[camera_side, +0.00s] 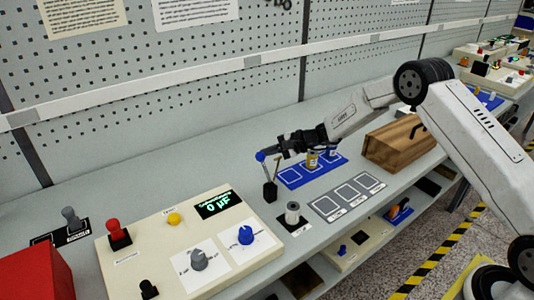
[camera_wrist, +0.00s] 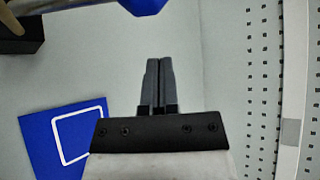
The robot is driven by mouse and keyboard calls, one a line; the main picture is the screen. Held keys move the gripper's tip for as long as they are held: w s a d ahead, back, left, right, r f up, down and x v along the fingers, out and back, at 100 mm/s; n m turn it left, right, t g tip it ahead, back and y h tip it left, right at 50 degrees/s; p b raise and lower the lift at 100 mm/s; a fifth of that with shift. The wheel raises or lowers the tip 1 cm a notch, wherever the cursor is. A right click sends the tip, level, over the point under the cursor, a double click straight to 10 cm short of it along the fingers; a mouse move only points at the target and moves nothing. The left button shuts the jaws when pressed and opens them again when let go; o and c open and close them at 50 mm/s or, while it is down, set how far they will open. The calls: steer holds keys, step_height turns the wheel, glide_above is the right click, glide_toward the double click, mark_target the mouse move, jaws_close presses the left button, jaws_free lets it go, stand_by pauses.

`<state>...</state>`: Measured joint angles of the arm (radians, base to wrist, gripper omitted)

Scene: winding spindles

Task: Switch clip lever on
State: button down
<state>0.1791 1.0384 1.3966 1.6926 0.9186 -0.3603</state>
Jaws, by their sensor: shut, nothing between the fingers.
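A lever with a blue ball knob (camera_side: 261,156) stands on a small black base (camera_side: 270,192) in the side view; no label shows which lever is the clip lever. Its thin arm leans up from the base. In the wrist view the blue knob (camera_wrist: 146,5) is cut off at the top edge, just beyond my fingertips, and the black base (camera_wrist: 24,36) is at top left. My gripper (camera_side: 277,148) is shut and empty, reaching left close beside the knob at about its height; I cannot tell if they touch. It also shows in the wrist view (camera_wrist: 158,64).
A blue board (camera_side: 291,177) with outlined squares and a yellow spool (camera_side: 312,160) lies below my gripper. A grey board (camera_side: 347,195), a white spool (camera_side: 292,212) and a control panel (camera_side: 150,245) are nearer. A wooden box (camera_side: 395,148) stands right. A pegboard (camera_side: 180,60) rises behind.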

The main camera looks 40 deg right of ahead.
steer(key=shift+w+a+f, duration=0.2)
steer(key=shift+w+a, duration=0.1)
steer(key=shift+a, duration=0.05)
steer(key=shift+s+a+r, duration=0.45)
steer(key=shift+s+r, duration=0.05)
steer(key=shift+s, duration=0.25)
steer(key=shift+s+a+r, duration=0.45)
steer(key=shift+s+r, duration=0.05)
steer(key=shift+s, duration=0.25)
steer(key=shift+s+r+n+t+y, duration=0.3)
steer(key=shift+s+r+n+t, duration=0.25)
steer(key=shift+t, duration=0.25)
steer(key=s+n+t+y, duration=0.3)
steer(key=s+n+t, duration=0.1)
steer(key=s, duration=0.4)
steer(key=shift+s+n+y, duration=0.25)
steer(key=shift+n+y, duration=0.05)
steer(key=shift+n, duration=0.15)
stand_by(0.4)
steer(key=shift+r, duration=0.1)
stand_by(0.5)
